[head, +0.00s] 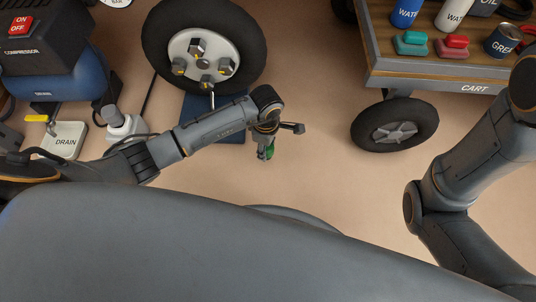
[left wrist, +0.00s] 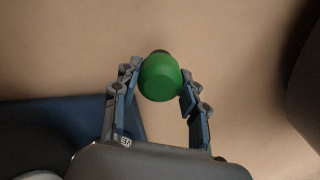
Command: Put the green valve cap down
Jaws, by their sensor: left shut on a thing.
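The green valve cap (left wrist: 160,78) is between the two fingers of my left gripper (left wrist: 160,82) in the left wrist view. The gripper is shut on it. In the head view my left gripper (head: 267,150) points down over the tan floor, and a bit of the green cap (head: 270,150) shows at its fingertips. How high the cap is above the floor is hard to tell. My right arm comes in at the right edge of the head view, but its gripper is out of the picture.
A wheel (head: 160,38) with several lug nuts stands behind my left arm, with a blue mat (head: 232,134) below it. A cart (head: 455,78) holding bottles, a can and coloured blocks is at the right. A compressor (head: 30,60) and drain pad (head: 68,135) are at the left. Floor (head: 325,140) between is clear.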

